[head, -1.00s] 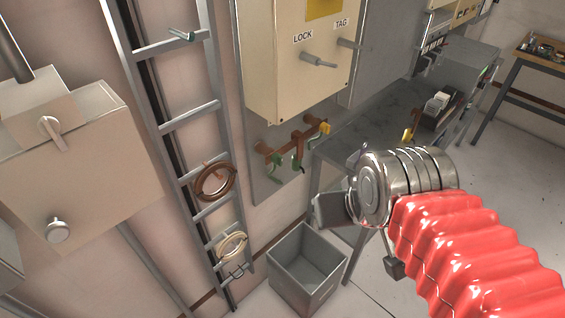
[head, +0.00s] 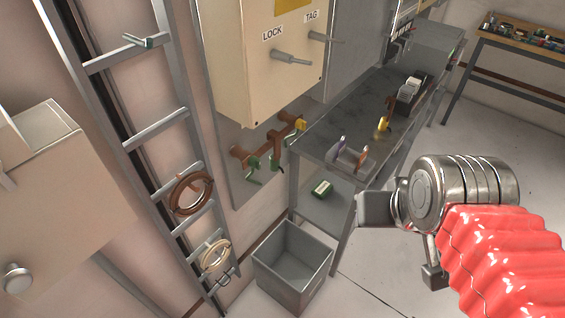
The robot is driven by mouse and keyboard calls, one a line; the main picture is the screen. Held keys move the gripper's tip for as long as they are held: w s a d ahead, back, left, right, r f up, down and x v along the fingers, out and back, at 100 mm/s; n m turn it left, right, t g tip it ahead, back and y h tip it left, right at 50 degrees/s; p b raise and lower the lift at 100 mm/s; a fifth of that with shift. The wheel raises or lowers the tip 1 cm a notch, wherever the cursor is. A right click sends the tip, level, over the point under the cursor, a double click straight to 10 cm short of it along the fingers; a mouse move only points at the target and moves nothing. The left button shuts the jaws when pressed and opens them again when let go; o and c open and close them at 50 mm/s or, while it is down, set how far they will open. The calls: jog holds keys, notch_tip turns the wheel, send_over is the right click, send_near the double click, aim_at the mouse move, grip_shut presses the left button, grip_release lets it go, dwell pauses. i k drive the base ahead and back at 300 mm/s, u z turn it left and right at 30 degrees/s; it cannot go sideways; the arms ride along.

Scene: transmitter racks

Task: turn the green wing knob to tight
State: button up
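A brown pipe fitting (head: 262,144) is mounted low on a grey wall panel, left of the workbench. It carries green handles, one at its left end (head: 253,168) and one beside it (head: 274,165), and a yellow one (head: 299,125) at its right end. These are small, and I cannot tell which green one is the wing knob or how tight it is. My gripper (head: 406,243) is at the right, well apart from the fitting, in front of the bench. Its two dark fingers stand apart, with nothing seen between them.
A grey open bin (head: 292,285) stands on the floor below the fitting. A ladder rack (head: 157,130) with coiled cables is to its left. The cream box (head: 262,85) with LOCK and TAG pegs overhangs it. The workbench (head: 335,125) holds small items.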

aim_at(253, 161)
jog(key=z, duration=0.35)
jog(key=k, duration=1.15)
jog(key=u, duration=1)
jog(key=i, duration=1)
